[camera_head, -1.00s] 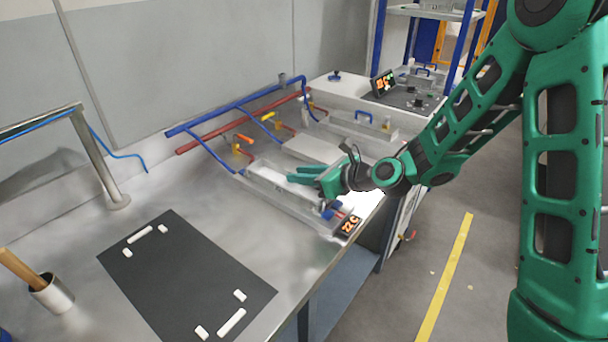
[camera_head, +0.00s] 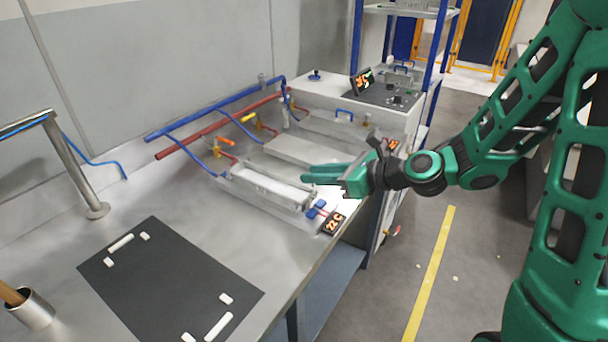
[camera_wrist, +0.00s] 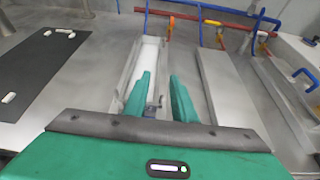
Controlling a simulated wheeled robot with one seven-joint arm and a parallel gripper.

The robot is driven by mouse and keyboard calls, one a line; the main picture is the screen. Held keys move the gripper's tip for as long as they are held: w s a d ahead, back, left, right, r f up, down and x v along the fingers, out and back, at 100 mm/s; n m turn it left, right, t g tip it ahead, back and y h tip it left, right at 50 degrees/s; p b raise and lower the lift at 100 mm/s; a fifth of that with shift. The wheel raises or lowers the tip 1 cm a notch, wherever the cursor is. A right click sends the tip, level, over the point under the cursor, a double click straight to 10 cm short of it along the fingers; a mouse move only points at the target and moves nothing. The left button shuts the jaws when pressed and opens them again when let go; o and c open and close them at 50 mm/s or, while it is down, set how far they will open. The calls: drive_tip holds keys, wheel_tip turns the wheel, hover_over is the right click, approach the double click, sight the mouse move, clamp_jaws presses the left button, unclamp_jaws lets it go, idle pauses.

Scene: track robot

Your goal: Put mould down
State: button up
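The mould looks to be the long, narrow grey trough with a pale inside (camera_head: 271,186). It lies level on the metal bench beside the blue and red pipes, with a display reading about 22 (camera_head: 334,223) at its near end. It also shows in the wrist view (camera_wrist: 151,52), partly hidden by my left finger. My gripper (camera_head: 306,174) is to the right of the trough's near end and above the bench, with its green fingers pointing left in the head view.
A flat grey plate (camera_head: 300,151) and another trough with a blue handle (camera_head: 340,126) lie farther back. A black mat (camera_head: 165,285) with white blocks lies at the front left. A metal cup (camera_head: 32,312) stands left of it. A white unit with a screen (camera_head: 361,81) is behind.

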drive_tip(key=shift+s+d+r, duration=0.25)
drive_tip(key=shift+s+d, duration=0.15)
drive_tip(key=shift+d, duration=0.05)
drive_tip(key=s+d+f+n+h, duration=0.1)
drive_tip(key=d+n, duration=0.1)
drive_tip(key=s+d+f+n+g+h, duration=0.1)
drive_tip(key=d+n, duration=0.1)
drive_tip(key=s+d+f+n+h, duration=0.1)
drive_tip(key=d+n, duration=0.1)
drive_tip(key=shift+s+d+n+g, duration=0.15)
drive_tip(key=shift+s+n+g, duration=0.2)
drive_tip(key=shift+n+g, duration=0.05)
drive_tip(key=s+d+f+n+g+h, duration=0.15)
drive_tip(key=s+d+n+h, duration=0.35)
drive_tip(key=d, duration=0.6)
drive_tip(key=s+d+r+n+g+h, duration=0.1)
drive_tip(key=s+d+r+n+g, duration=0.1)
drive_tip(key=s+d, duration=0.5)
drive_tip(key=s+d+r+n+g+h, duration=0.1)
drive_tip(key=s+d+n, duration=0.4)
drive_tip(key=s, duration=0.8)
drive_tip(key=shift+s+d+r+n+g, duration=0.3)
drive_tip(key=shift+s+d+r+g, duration=0.1)
drive_tip(key=shift+d+r+g, duration=0.65)
drive_tip(key=shift+d+f, duration=0.1)
drive_tip(key=shift+f, duration=0.05)
